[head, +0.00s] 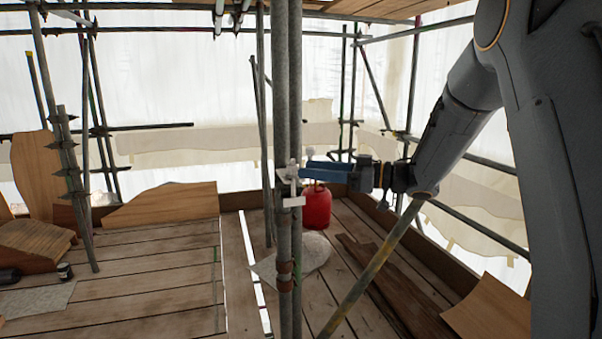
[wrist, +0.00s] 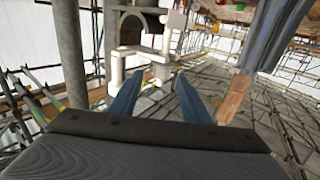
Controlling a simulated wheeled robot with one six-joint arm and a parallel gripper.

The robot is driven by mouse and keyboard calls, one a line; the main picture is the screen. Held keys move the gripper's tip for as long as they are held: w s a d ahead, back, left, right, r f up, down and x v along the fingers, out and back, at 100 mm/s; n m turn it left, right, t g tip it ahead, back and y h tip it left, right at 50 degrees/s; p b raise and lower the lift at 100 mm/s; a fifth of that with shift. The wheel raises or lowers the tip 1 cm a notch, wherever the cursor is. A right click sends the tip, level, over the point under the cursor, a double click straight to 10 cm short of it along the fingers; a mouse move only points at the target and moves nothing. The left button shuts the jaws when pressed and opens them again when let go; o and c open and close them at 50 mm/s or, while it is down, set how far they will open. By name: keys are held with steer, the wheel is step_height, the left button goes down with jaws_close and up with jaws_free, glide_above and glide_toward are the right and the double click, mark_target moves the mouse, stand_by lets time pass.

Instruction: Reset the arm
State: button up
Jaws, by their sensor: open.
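My gripper (head: 305,170) reaches in from the right in the head view, its blue fingers level and pointing left at the scaffold poles. In the wrist view the two blue fingers (wrist: 160,76) are spread apart with empty space between their tips. A white fitting (head: 291,173) is at the upright poles just beyond the fingertips.
Upright scaffold poles (head: 282,110) stand directly before my gripper. A slanted pole (head: 372,268) runs below my arm. A red canister (head: 316,208) stands on the plank floor behind, near a grey heap (head: 303,256). Boards (head: 160,207) lean at left. Open air lies above my gripper.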

steer(key=shift+v, duration=1.05)
steer(key=w+d+f+m+t+h, duration=0.5)
steer(key=w+d+m+t+h, duration=0.15)
steer(key=h, duration=0.25)
steer(key=s+d+f+m+g+h, duration=0.2)
steer(key=s+d+f+m+h, duration=0.3)
steer(key=s+d+f+h, duration=0.3)
steer(key=s+f+m+g, duration=0.1)
steer(key=s+f+g, duration=0.2)
steer(key=s, duration=0.6)
steer(key=s+a+f+m+g, duration=0.1)
steer(key=s+f+g, duration=0.2)
steer(key=s, duration=0.7)
steer(key=s+f+m+g, duration=0.1)
steer(key=s+f+g, duration=0.2)
steer(key=s, duration=0.6)
step_height(320, 180, down, 2)
steer(key=shift+s+a+f, duration=0.1)
steer(key=shift+s+a, duration=0.1)
steer(key=shift+s, duration=0.1)
